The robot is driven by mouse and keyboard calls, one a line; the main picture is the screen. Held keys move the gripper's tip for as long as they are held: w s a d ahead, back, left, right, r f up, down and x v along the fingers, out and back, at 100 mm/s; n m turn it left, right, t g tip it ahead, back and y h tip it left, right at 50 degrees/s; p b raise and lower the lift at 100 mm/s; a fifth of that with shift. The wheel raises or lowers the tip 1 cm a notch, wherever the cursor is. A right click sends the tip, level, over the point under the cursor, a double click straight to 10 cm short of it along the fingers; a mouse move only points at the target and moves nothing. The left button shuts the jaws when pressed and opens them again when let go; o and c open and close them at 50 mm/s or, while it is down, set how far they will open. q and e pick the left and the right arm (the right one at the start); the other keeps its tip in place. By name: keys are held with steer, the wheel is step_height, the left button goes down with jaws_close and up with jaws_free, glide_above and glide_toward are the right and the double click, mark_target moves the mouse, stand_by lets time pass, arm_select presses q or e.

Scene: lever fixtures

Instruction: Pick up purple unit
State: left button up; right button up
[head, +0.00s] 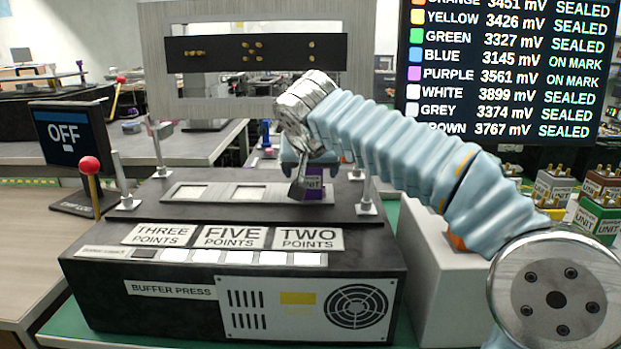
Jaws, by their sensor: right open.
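The gripper is open. The other finger and any contact with the unit are hidden. My left gripper is out of view.
Silver posts (160,150) rise around the press top. A red-knobbed lever (91,180) and an "OFF" screen (66,137) stand at left. A slotted panel (255,52) stands behind. Several units, including a green one (597,218), are at right, below a readings screen (510,70).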

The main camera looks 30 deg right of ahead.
steer(key=shift+w+d+f, duration=0.2)
steer(key=shift+w+f, duration=0.05)
steer(key=shift+f, duration=0.1)
steer(key=shift+c, duration=0.5)
steer(key=c, duration=1)
